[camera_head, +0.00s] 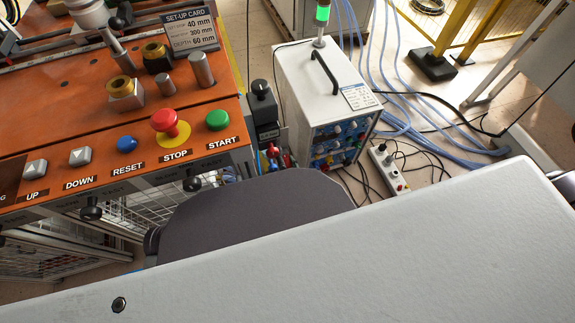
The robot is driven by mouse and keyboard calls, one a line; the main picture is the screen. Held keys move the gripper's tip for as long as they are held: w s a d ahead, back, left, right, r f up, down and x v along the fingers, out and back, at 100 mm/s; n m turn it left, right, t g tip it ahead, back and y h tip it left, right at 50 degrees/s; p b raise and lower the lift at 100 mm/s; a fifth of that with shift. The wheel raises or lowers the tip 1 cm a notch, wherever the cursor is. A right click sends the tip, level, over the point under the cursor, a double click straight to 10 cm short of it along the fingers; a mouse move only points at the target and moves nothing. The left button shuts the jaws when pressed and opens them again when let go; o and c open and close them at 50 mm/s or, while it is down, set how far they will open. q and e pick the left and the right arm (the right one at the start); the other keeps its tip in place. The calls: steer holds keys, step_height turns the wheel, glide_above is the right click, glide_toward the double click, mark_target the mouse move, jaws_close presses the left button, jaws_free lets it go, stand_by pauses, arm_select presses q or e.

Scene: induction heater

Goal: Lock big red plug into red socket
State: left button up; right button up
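A white box-shaped unit (302,85) with a black handle stands on the floor right of the orange bench. Its front panel (340,143) carries several small blue, red and other coloured parts; I cannot tell which is the red socket. Small red pieces (273,152) lie or hang between the bench and the unit, beside a blue one; they are too small to identify as the big red plug. I cannot make out either gripper.
The orange bench (70,120) has a red STOP button (165,121) and a green START button (217,119). A white power strip (389,170) and blue cables (400,110) lie on the floor. My own pale and dark body parts hide the foreground.

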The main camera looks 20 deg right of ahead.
steer(key=c, duration=0.5)
steer(key=o, duration=0.4)
steer(key=c, duration=0.4)
steer(key=shift+s+b, duration=0.4)
steer(key=shift+s, duration=1.4)
